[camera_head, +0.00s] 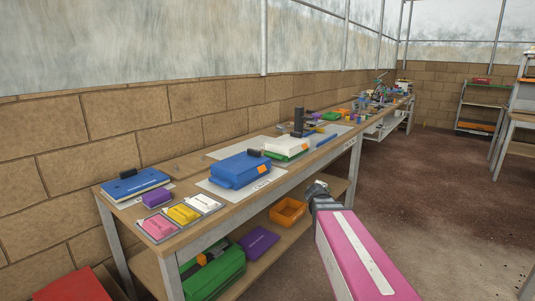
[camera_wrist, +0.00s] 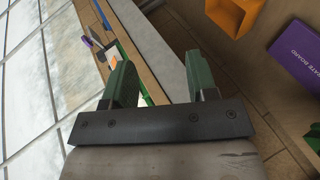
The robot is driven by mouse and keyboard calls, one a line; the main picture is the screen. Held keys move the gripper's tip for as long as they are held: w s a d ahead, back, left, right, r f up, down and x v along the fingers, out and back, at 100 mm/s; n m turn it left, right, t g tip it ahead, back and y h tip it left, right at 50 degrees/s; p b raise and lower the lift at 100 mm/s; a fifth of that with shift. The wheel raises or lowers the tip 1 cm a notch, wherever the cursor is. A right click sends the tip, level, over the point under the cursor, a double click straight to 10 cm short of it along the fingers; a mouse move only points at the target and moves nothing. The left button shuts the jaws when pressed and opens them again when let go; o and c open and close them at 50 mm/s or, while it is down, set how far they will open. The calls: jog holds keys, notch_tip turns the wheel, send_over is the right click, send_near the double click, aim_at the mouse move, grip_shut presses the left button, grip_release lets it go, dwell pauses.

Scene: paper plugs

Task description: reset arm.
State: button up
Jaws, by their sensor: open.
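My gripper (camera_wrist: 160,72) is open in the wrist view, its two green fingers spread apart with nothing held between them. In the head view my pink arm rises from the lower right, and its dark end (camera_head: 318,190) is beside the front edge of the long wooden bench (camera_head: 226,204). The fingers cannot be made out clearly there. The wrist view is tilted, with the bench edge (camera_wrist: 150,50) running behind the fingers.
The bench holds a blue case (camera_head: 240,170), a white-and-green case (camera_head: 287,147), a blue board (camera_head: 135,184), a purple block (camera_head: 157,198) and pink, yellow and white pieces. An orange bin (camera_head: 288,212) and green case (camera_head: 215,272) are below. Floor at right is open.

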jog(key=s+a+f+m+g+y, duration=0.1)
jog(key=s+f+m+g+y, duration=0.1)
jog(key=s+f+m+g, duration=0.4)
jog(key=s+a+f+m+g+y, duration=0.1)
jog(key=s+f+m+g, duration=0.4)
jog(key=s+f, duration=0.7)
jog(key=s+a+g, duration=0.1)
jog(key=s, duration=0.4)
jog(key=shift+a+f+m+g+y, duration=0.3)
jog(key=shift+m+y, duration=0.1)
